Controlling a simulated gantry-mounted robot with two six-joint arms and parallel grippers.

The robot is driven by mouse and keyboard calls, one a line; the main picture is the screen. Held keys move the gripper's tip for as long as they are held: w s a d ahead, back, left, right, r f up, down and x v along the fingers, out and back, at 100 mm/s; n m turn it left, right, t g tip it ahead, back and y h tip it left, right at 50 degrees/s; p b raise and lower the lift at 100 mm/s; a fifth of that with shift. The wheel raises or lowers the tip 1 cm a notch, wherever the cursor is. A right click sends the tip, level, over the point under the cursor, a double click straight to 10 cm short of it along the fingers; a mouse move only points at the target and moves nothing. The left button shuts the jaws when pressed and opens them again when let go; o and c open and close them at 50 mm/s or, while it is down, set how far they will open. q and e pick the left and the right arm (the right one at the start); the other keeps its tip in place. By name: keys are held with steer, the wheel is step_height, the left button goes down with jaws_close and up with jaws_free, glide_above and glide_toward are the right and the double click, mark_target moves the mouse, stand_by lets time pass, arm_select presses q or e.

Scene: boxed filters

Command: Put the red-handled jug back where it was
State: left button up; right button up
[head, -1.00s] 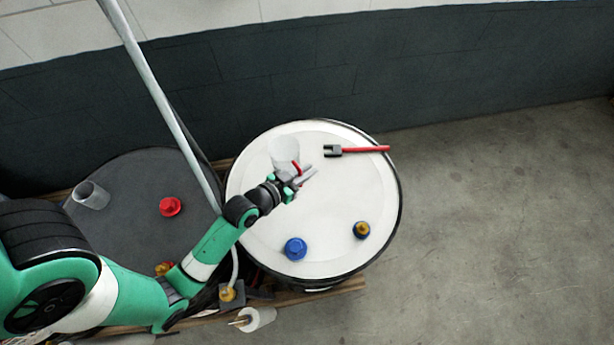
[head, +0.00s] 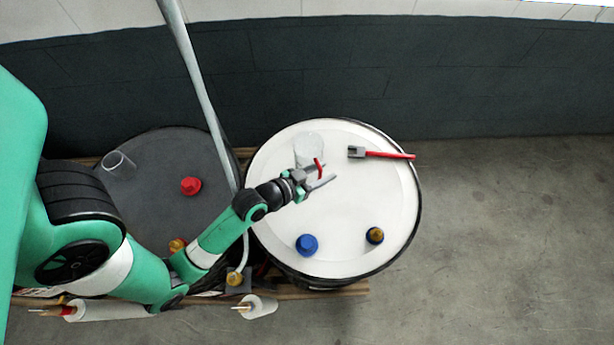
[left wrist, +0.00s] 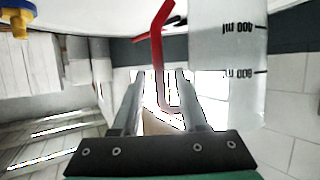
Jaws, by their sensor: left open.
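The jug is a clear, graduated vessel (head: 309,148) with a red handle (head: 319,168), on the white drum top (head: 370,205) near its back left. My left gripper (head: 329,172) is open at the handle side of the jug. In the left wrist view the jug wall (left wrist: 228,65) fills the upper right, with volume marks. The red handle (left wrist: 158,50) shows beyond and between the spread fingers (left wrist: 160,100). I cannot tell whether a finger touches it. My right gripper is not in view.
A red-handled tool (head: 385,154) lies right of the jug. The dark drum (head: 150,205) holds a red cap (head: 190,186) and clear cup (head: 118,165).

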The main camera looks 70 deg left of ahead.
arm_select(q)
steer(key=v, duration=0.9)
steer(key=shift+s, duration=0.3)
steer(key=shift+w+d+r, duration=0.1)
steer(key=shift+r, duration=0.1)
steer(key=w+d+r+m+t+h, duration=0.1)
steer(key=w+r+t, duration=0.3)
steer(key=r, duration=0.5)
steer(key=w+d+r+m+t, duration=0.1)
steer(key=w+r, duration=0.6)
steer(key=r, duration=0.1)
steer(key=w+d+r+m+t+h, duration=0.1)
steer(key=w+r+t, duration=0.3)
steer(key=r, duration=0.5)
steer(key=s+d+r+m+t+h, duration=0.1)
steer(key=d+r, duration=0.4)
steer(key=r, duration=0.9)
steer(key=s+d+r+t+h, duration=0.1)
steer(key=d+r+t+h, duration=0.2)
steer(key=r, duration=1.1)
steer(key=d+t, duration=0.1)
steer(key=d, duration=0.1)
steer(key=shift+s+d+r+m+t, duration=0.2)
steer(key=shift+d+r+m+t, duration=0.1)
steer(key=shift+d+r+m, duration=0.1)
